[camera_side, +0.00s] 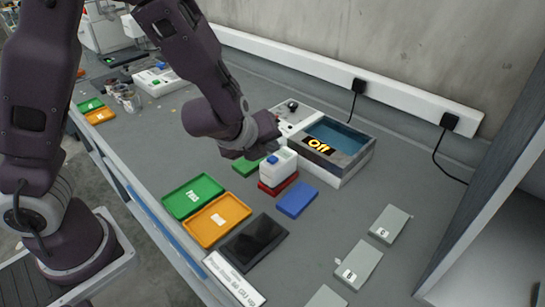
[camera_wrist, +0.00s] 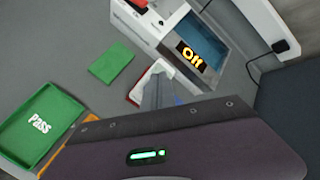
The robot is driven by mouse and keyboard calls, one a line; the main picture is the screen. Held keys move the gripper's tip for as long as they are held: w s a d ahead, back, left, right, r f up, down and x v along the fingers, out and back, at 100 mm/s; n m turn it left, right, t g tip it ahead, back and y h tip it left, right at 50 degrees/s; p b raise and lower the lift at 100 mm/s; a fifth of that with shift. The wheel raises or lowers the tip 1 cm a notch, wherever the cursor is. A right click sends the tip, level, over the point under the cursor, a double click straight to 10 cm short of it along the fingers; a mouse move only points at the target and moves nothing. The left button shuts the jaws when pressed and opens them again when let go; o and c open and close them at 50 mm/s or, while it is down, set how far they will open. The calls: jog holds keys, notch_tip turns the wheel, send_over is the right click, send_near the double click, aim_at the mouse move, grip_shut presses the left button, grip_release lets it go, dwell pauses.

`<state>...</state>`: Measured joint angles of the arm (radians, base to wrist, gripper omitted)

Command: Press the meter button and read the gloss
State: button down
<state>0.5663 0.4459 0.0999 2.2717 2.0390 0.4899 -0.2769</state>
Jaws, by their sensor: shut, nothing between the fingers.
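The white gloss meter (camera_side: 279,170) stands upright on a red panel (camera_side: 277,186) in the side view, with a blue button (camera_side: 272,159) on its top. In the wrist view the meter (camera_wrist: 160,70) is partly covered by my fingers. My gripper (camera_wrist: 157,88) is shut and empty; in the side view it is just behind and above the meter. I cannot tell whether it touches the button, which is hidden in the wrist view.
A green Pass tray (camera_side: 193,182) and an orange tray (camera_side: 216,236) lie left of the meter. A blue panel (camera_side: 297,199) lies beside it, a green panel (camera_side: 247,166) behind. A box with an "Off" sign (camera_side: 320,146) stands close behind right. Grey panels (camera_side: 390,224) lie front right.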

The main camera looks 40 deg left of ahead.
aim_at(270, 160)
jog(key=shift+f, duration=0.1)
dwell(0.4)
jog(key=shift+f, duration=0.35)
jog(key=shift+f, duration=0.45)
dwell(0.4)
jog(key=shift+r, duration=0.9)
jog(key=shift+r, duration=2.5)
